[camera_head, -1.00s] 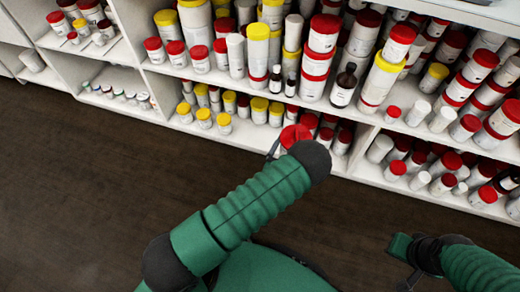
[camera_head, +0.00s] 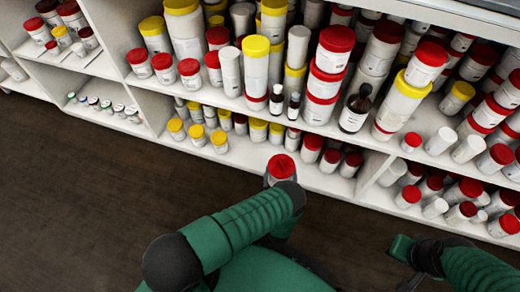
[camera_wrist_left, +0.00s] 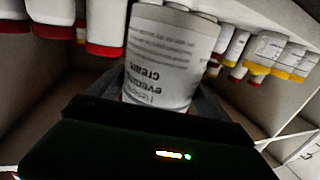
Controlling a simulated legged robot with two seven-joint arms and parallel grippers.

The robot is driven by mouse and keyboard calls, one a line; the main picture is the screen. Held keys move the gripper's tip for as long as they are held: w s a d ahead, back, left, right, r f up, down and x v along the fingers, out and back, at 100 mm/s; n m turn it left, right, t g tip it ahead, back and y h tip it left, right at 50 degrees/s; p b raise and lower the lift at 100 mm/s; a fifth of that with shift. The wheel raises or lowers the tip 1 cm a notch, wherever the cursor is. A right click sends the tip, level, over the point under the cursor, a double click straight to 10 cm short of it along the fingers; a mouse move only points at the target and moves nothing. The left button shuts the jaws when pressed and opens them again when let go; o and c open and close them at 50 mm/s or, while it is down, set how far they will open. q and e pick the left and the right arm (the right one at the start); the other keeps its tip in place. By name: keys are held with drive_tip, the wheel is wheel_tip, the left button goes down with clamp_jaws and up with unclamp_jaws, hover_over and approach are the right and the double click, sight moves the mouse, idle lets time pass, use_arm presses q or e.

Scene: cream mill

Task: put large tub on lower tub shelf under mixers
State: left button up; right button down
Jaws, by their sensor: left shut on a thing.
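My left gripper (camera_wrist_left: 165,95) is shut on a large white tub (camera_wrist_left: 172,50) with printed text, which appears upside down in the left wrist view. In the head view the tub's red lid (camera_head: 281,166) shows just in front of the lower shelf's front edge; my left arm hides its lower part and most of the gripper. The lower tub shelf (camera_head: 250,160) holds yellow-lidded tubs (camera_head: 197,134) at left and red-lidded tubs (camera_head: 330,158) at right. My right gripper (camera_head: 402,262) is low at the right, partly out of view, away from the shelves.
The shelf above is crowded with tubs, including a tall yellow-lidded one (camera_head: 400,103), and a dark bottle (camera_head: 355,110). An upright divider (camera_head: 374,170) stands right of the red-lidded tubs. The dark wooden floor (camera_head: 90,200) is clear at left.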

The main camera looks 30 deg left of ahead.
use_arm(q)
drive_tip(key=w+a+f+b, duration=0.1)
drive_tip(key=w+a+b, duration=0.1)
drive_tip(key=a+b, duration=0.2)
drive_tip(key=w+a+f+b, duration=0.2)
drive_tip(key=a+b, duration=0.1)
drive_tip(key=a, duration=0.2)
drive_tip(key=w+a+f+b, duration=0.2)
drive_tip(key=w+a+b, duration=0.1)
drive_tip(key=a+b, duration=0.1)
drive_tip(key=shift+a+b, duration=0.35)
drive_tip(key=shift+a, duration=0.4)
drive_tip(key=shift+r, duration=0.1)
drive_tip(key=o, duration=0.9)
drive_tip(key=shift+o, duration=1.1)
